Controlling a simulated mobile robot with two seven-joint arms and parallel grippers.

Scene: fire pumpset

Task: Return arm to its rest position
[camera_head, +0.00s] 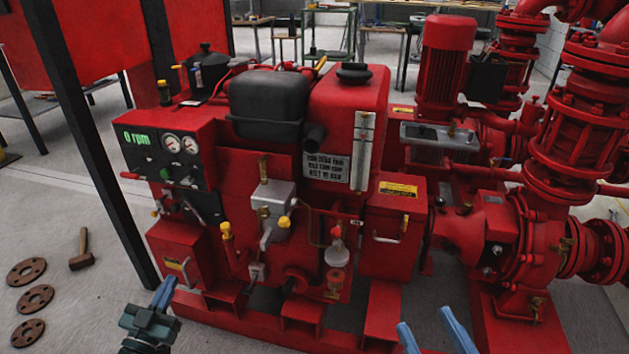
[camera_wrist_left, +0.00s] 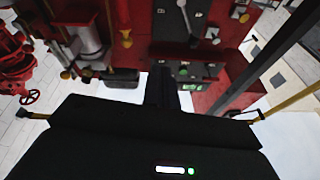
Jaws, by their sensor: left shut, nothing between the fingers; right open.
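My left gripper (camera_head: 166,288) is at the lower left of the head view, in front of the red pumpset base. Its blue fingers are together, with nothing between them. In the left wrist view its dark fingers (camera_wrist_left: 162,88) point toward the red machine. My right gripper (camera_head: 424,317) is at the bottom edge of the head view. Its two blue fingers are apart and empty. Most of both arms is out of view.
The red pumpset (camera_head: 345,120) fills the middle, with a control panel (camera_head: 165,145) reading 0 rpm. Red pipework (camera_head: 570,150) stands at right. A dark post (camera_head: 90,150) rises at left. A hammer (camera_head: 81,250) and brown flanges (camera_head: 35,298) lie on the floor at left.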

